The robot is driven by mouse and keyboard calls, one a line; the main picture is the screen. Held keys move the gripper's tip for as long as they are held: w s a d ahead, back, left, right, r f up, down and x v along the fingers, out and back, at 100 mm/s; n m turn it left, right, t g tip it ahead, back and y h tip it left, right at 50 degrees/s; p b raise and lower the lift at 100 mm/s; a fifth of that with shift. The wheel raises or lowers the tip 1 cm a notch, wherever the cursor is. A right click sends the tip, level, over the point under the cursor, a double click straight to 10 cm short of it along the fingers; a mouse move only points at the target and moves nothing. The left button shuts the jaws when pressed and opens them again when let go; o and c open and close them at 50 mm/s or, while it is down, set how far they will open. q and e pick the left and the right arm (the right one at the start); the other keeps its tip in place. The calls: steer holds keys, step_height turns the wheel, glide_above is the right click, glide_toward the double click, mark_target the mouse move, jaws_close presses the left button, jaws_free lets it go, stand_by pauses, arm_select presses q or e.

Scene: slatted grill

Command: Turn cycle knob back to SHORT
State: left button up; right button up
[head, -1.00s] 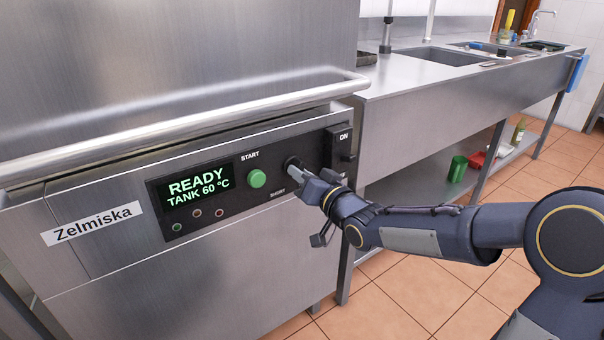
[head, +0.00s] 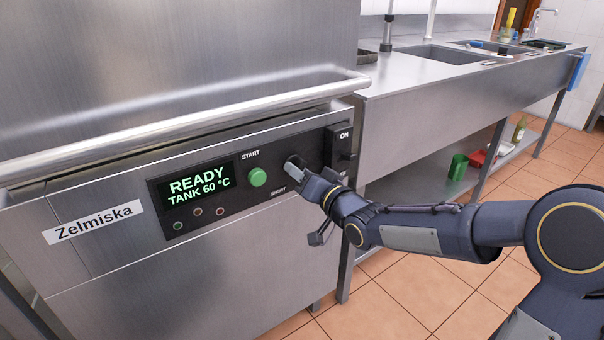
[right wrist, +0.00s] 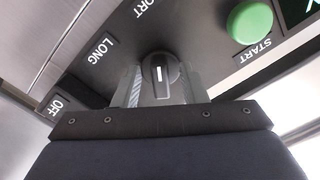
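The cycle knob (right wrist: 160,78) is dark and round with a white pointer line. In the right wrist view the line points up the picture, roughly towards the partly cut-off SHORT label (right wrist: 150,8); the LONG label (right wrist: 97,55) is to its left. My right gripper (head: 294,168) is at the knob on the black control panel. Its two grey fingers (right wrist: 160,88) lie along both sides of the knob and appear to press on it. My left gripper is not in view.
The green START button (head: 257,177) is left of the knob, beside the lit display (head: 199,188) reading READY, TANK 60 °C. A switch (head: 346,156) under ON sits to the right. A long handle bar (head: 180,126) runs above the panel.

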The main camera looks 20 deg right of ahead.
steer(key=p+v, duration=0.1)
steer(key=v, duration=0.7)
steer(key=shift+p, duration=0.35)
